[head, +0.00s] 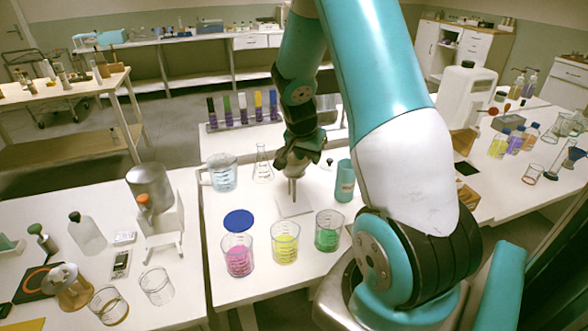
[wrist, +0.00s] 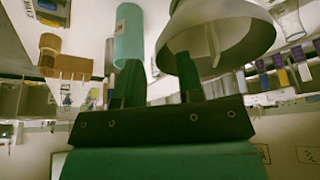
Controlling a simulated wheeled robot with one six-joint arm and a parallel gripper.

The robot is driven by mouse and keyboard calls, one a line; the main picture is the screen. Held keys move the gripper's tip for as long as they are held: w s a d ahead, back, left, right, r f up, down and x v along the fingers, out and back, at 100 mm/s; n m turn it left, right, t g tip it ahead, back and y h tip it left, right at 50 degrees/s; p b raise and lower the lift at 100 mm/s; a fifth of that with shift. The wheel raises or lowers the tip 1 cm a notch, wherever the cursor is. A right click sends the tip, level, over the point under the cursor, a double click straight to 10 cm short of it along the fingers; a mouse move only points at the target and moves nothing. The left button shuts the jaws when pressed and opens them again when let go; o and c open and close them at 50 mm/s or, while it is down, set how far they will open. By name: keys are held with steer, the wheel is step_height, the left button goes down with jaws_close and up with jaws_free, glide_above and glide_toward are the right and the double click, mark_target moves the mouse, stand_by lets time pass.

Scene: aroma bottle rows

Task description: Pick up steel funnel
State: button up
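The steel funnel (wrist: 222,28) is large in the wrist view, where the picture is upside down. It is a pale grey cone with a wide mouth and a narrowing body. In the head view a greyish cone with a thin stem (head: 292,188) under my wrist looks like this funnel, mouth up. My gripper (wrist: 158,68) has its two dark fingers apart, with an empty gap between them. The right finger overlaps the funnel's rim in the wrist view; I cannot tell whether it touches. The head view shows my gripper (head: 298,160) only as a dark shape.
A teal cylinder (head: 345,181) stands close on the right; it also shows in the wrist view (wrist: 130,35). An Erlenmeyer flask (head: 262,165) and a measuring jug (head: 222,174) stand left. Beakers of pink (head: 238,259), yellow (head: 285,245) and green (head: 328,233) liquid stand in front.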

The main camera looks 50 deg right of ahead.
steer(key=shift+d+f, duration=0.15)
steer(key=shift+f, duration=0.3)
steer(key=shift+c, duration=0.5)
jaws_close()
steer(key=shift+r, duration=0.2)
